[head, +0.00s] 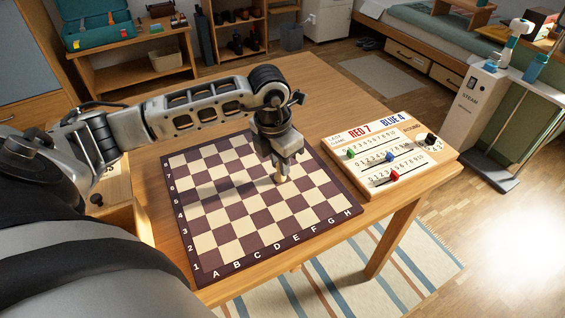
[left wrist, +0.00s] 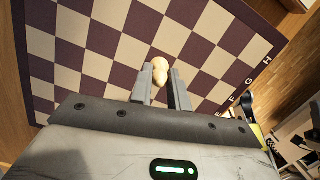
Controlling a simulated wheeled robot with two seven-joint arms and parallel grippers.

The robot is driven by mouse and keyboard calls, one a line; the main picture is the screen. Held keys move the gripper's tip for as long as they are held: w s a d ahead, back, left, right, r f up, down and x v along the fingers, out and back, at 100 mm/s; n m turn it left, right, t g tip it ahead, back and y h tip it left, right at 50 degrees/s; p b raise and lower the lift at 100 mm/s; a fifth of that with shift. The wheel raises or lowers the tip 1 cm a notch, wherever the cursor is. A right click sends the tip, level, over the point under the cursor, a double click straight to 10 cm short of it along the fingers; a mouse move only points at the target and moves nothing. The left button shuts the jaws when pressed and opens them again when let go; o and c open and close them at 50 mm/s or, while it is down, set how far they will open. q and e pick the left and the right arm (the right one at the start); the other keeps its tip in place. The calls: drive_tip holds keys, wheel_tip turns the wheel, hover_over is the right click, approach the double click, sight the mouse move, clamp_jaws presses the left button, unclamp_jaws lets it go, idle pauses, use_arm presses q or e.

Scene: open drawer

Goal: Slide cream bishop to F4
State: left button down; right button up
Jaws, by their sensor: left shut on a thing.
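The chessboard (head: 231,246) lies on the wooden table, dark and cream squares with letters A to H along the near edge. My left gripper (head: 279,170) points down over the right middle of the board. It is shut on the cream bishop (head: 278,179), whose base is at or close to the board; the exact square is hard to tell. In the left wrist view the bishop's rounded cream head (left wrist: 161,67) sits between the two grey fingers (left wrist: 161,82). My right gripper is not in view.
A score board (head: 372,133) with red, blue and green sliders and a black knob lies right of the chessboard. No other pieces show on the board. The wooden table (head: 318,100) is clear behind it. My left arm hides part of the board's far left.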

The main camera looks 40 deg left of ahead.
use_arm(q)
drive_tip(key=shift+w+a, duration=0.1)
drive_tip(key=shift+w, duration=0.05)
drive_tip(key=c, duration=1.3)
unclamp_jaws()
drive_tip(key=shift+o, duration=0.2)
wheel_tip(320, 180, up, 16)
drive_tip(key=s, duration=0.2)
drive_tip(key=shift+a, duration=0.2)
